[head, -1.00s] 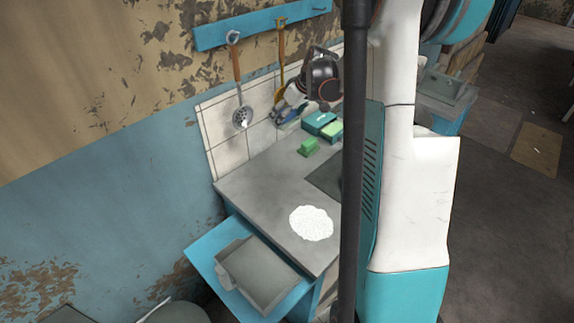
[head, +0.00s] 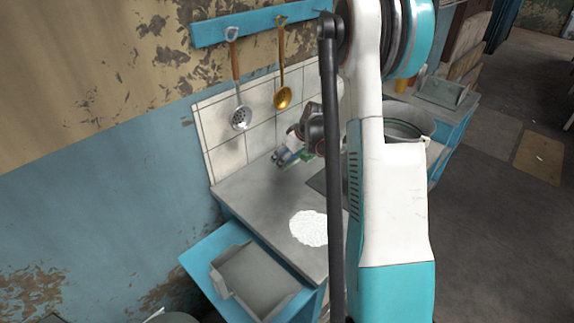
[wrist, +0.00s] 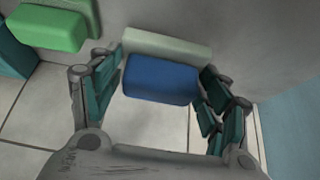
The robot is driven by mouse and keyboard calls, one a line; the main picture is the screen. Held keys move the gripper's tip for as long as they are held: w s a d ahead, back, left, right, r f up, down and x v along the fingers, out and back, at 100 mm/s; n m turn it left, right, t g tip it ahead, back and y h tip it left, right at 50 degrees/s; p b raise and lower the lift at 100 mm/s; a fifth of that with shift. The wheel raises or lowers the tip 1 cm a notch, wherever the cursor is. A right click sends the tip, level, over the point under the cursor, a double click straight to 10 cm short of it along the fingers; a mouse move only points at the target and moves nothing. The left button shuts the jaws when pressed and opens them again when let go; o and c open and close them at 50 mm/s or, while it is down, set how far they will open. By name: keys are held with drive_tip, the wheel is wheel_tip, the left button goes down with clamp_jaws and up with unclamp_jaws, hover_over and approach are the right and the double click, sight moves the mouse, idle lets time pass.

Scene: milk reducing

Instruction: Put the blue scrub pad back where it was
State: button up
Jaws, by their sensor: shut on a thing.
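The blue scrub pad (wrist: 160,79) is between the fingers of my gripper (wrist: 158,88) in the wrist view, with a pale greenish-grey layer along its far side. My gripper is shut on it. In the head view my gripper (head: 292,155) is low at the back of the grey counter (head: 245,190), close to the tiled wall. The pad cannot be made out there, and I cannot tell whether it touches the counter. A green sponge (wrist: 48,25) lies left of my gripper in the wrist view, with a teal thing (wrist: 12,52) beside it.
A white patch (head: 308,228) lies on the counter's front part. An open blue drawer (head: 205,262) with a grey tray (head: 258,275) juts out below. A slotted spoon (head: 239,117) and a golden ladle (head: 282,97) hang on the wall. A large pot (head: 405,120) stands at right.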

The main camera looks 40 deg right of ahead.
sight(289, 161)
drive_tip(key=shift+f+b, duration=0.45)
drive_tip(key=shift+f, duration=1.25)
drive_tip(key=shift+f, duration=0.2)
drive_tip(key=o, duration=1)
drive_tip(key=shift+r, duration=0.15)
drive_tip(key=shift+s+r, duration=0.1)
drive_tip(key=shift+r, duration=0.2)
drive_tip(key=p+v, duration=0.3)
drive_tip(key=v, duration=0.8)
drive_tip(key=shift+r+p, duration=0.2)
drive_tip(key=shift+p, duration=0.1)
drive_tip(key=shift+s, duration=0.1)
